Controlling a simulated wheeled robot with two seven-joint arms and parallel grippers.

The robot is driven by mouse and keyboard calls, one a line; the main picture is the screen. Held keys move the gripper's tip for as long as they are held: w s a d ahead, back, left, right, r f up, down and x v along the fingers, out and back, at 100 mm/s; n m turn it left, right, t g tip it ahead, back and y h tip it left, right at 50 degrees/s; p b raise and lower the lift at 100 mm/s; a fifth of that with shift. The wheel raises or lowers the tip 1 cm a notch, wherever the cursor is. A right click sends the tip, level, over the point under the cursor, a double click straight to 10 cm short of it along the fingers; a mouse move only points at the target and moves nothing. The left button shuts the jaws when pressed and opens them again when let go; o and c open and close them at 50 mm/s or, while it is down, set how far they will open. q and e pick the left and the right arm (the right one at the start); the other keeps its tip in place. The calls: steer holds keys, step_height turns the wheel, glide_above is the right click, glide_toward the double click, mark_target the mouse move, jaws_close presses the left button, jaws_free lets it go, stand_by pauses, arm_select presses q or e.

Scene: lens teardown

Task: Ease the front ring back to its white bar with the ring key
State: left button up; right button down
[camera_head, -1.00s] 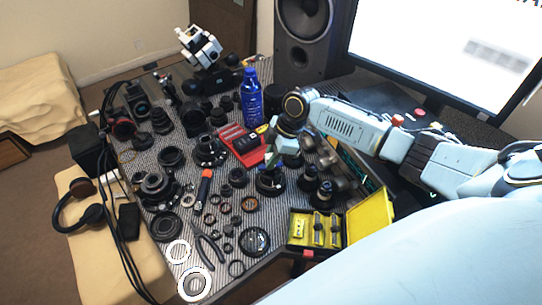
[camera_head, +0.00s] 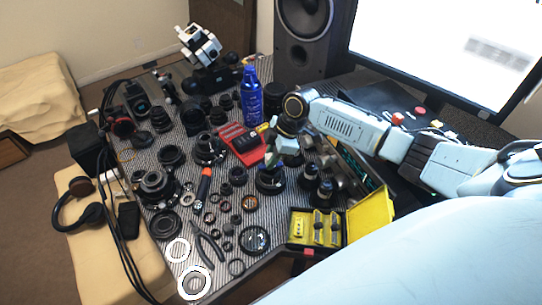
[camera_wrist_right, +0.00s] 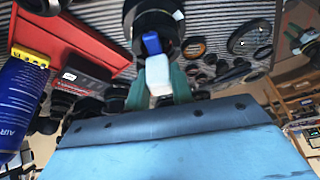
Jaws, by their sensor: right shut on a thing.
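My right gripper (camera_head: 276,160) is low over a dark lens (camera_head: 270,184) near the middle of the striped mat. In the wrist view, its green fingers (camera_wrist_right: 159,92) are shut on the ring key, which shows as a white block (camera_wrist_right: 158,74) with a blue end (camera_wrist_right: 152,43). The blue end reaches the lens's near side (camera_wrist_right: 150,18); whether it touches the front ring cannot be told. A small white mark (camera_wrist_right: 178,15) on the lens rim may be the white bar. The ring's edge is mostly hidden by the key. My left gripper is not in view.
A red tray (camera_head: 240,137) and blue spray can (camera_head: 252,97) stand just behind and left of the lens. An open yellow case (camera_head: 365,216) is in front right. Several lens parts and rings crowd the striped mat (camera_head: 212,220). A monitor (camera_head: 440,45) stands behind my right arm.

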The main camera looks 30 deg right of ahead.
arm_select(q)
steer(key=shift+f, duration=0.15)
arm_select(e)
steer(key=shift+f, duration=0.35)
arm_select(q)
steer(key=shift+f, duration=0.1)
